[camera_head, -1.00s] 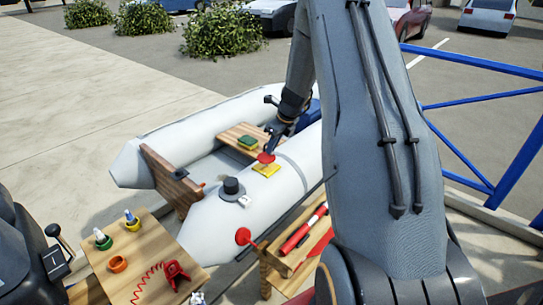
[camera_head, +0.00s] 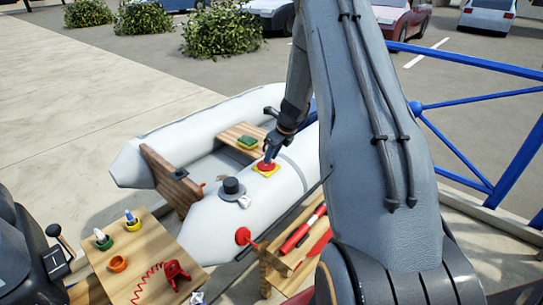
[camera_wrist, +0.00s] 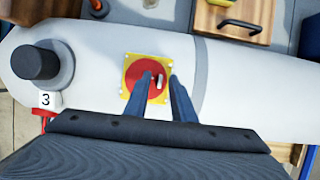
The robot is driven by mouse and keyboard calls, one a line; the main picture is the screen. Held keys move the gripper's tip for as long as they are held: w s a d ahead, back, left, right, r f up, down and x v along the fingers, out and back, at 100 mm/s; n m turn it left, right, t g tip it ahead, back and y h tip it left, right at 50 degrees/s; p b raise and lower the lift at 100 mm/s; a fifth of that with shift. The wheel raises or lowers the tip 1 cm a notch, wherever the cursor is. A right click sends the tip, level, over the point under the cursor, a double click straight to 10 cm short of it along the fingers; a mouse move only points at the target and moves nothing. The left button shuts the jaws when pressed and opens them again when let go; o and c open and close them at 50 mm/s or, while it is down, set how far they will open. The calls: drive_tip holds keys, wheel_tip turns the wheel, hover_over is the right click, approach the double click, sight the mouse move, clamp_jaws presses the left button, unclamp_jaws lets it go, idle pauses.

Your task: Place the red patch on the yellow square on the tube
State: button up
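The red patch (camera_wrist: 134,77) is a round disc with a small pale tab. It lies flat over the yellow square (camera_wrist: 128,60) on the grey tube (camera_wrist: 95,75), and yellow shows around its edge. In the head view the red patch (camera_head: 266,166) and the yellow square (camera_head: 267,174) are on the near tube (camera_head: 215,220). My gripper (camera_wrist: 161,75) is over the patch with its fingertips parted on either side of the tab. A gap shows between the tab and the right finger. The fingers hide part of the patch.
A black cap (camera_wrist: 38,62) stands on the tube left of the square, beside a tag marked 3 (camera_wrist: 46,100). A wooden board with a green item (camera_head: 247,141) lies beyond the tube. A small wooden table (camera_head: 140,255) is at lower left.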

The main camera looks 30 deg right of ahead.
drive_tip(key=shift+r, duration=0.1)
drive_tip(key=shift+r, duration=0.3)
drive_tip(key=b+v, duration=0.1)
drive_tip(key=v, duration=1)
drive_tip(key=s+a+r+n+g, duration=0.2)
drive_tip(key=s+a+r+n, duration=0.1)
drive_tip(key=s+a+n, duration=1.25)
drive_tip(key=s+a+n+g+h, duration=0.1)
drive_tip(key=s+a+n, duration=0.8)
drive_tip(key=s+n, duration=0.4)
drive_tip(key=n, duration=0.3)
drive_tip(key=shift+s+g+h, duration=0.3)
drive_tip(key=shift+g+h, duration=0.1)
